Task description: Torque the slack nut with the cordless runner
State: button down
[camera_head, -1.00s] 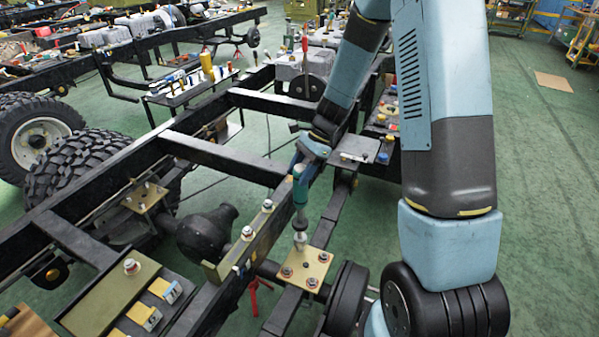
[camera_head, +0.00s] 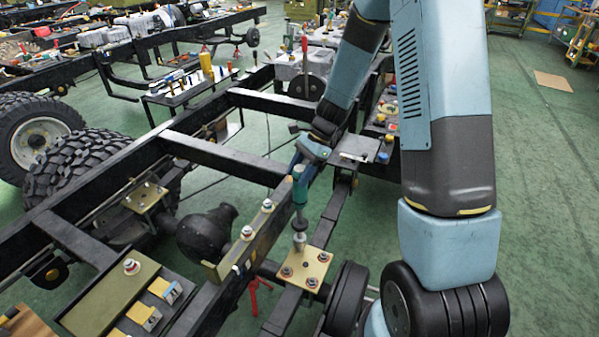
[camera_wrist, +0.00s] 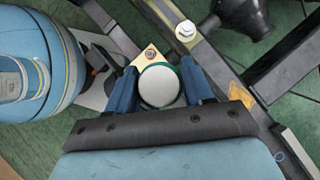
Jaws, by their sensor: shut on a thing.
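My gripper (camera_wrist: 161,90) is shut on the cordless runner (camera_head: 300,186), a teal upright tool with a grey socket end. In the wrist view the runner's round pale top (camera_wrist: 159,86) sits between my two blue fingers. In the head view the runner stands over the brass-coloured plate (camera_head: 318,262), its socket at the plate's far left corner. Several nuts show on this plate, among them one nut (camera_head: 312,282) at its near edge. The nut under the socket is hidden, so I cannot tell whether the socket is seated on it.
A black chassis rail (camera_head: 228,268) with a nut-bearing strip (camera_head: 240,246) runs just left of the plate. A black wheel-like drum (camera_head: 346,298) stands close on its right. A second brass plate (camera_head: 145,196) lies left.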

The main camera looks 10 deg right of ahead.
aim_at(294, 191)
jog(key=shift+f, duration=1.6)
dwell(3.2)
jog(key=shift+r, duration=0.15)
jog(key=shift+r, duration=1.45)
